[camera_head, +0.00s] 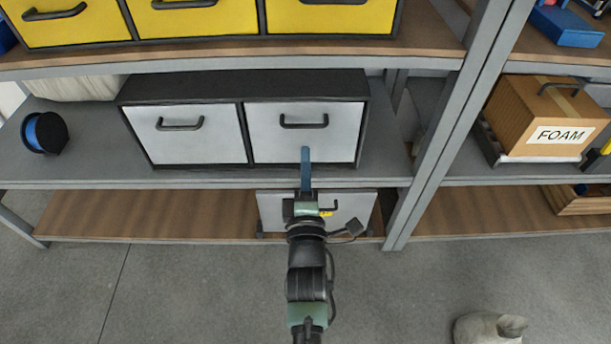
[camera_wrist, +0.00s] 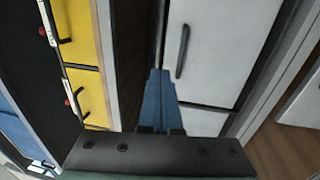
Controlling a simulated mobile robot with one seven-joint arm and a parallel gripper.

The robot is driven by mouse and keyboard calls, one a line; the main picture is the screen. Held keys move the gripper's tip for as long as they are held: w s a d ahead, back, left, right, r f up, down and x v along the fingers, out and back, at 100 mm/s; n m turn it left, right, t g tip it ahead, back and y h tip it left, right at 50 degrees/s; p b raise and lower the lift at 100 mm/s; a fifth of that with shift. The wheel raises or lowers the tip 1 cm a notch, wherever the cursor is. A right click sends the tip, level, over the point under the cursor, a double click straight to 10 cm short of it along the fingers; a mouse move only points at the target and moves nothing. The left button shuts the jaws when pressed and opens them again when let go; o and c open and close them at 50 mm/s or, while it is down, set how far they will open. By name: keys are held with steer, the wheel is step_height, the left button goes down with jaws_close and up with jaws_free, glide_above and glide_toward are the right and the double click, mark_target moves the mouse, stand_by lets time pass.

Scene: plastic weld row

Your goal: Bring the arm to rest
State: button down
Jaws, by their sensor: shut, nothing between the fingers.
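My gripper (camera_head: 306,160) is shut and empty, its blue fingers together in front of the right white drawer (camera_head: 335,143) of a dark two-drawer cabinet on the middle shelf. In the wrist view my gripper (camera_wrist: 158,75) points toward the cabinet, with a white drawer and its dark handle (camera_wrist: 183,51) just to the right of the fingers. Whether the fingertips touch the drawer front cannot be told. My arm reaches forward from the bottom of the head view, over the lower shelf. Both white drawers in the cabinet look closed.
Yellow drawers (camera_head: 328,19) stand on the shelf above. Another white drawer unit (camera_head: 274,212) sits on the lower shelf behind my arm. A grey rack post (camera_head: 448,130) rises to the right, with a FOAM box (camera_head: 540,106) beyond. A blue-and-black spool (camera_head: 42,133) lies left. Floor in front is mostly clear.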

steer(key=shift+s+r+p, duration=0.1)
steer(key=shift+s+r, duration=0.1)
steer(key=shift+s, duration=0.6)
steer(key=shift+s+r+p, duration=0.15)
steer(key=shift+s, duration=0.7)
steer(key=shift+s+r+p, duration=0.1)
steer(key=shift+s+r, duration=0.1)
steer(key=shift+s, duration=0.6)
steer(key=shift+r, duration=0.1)
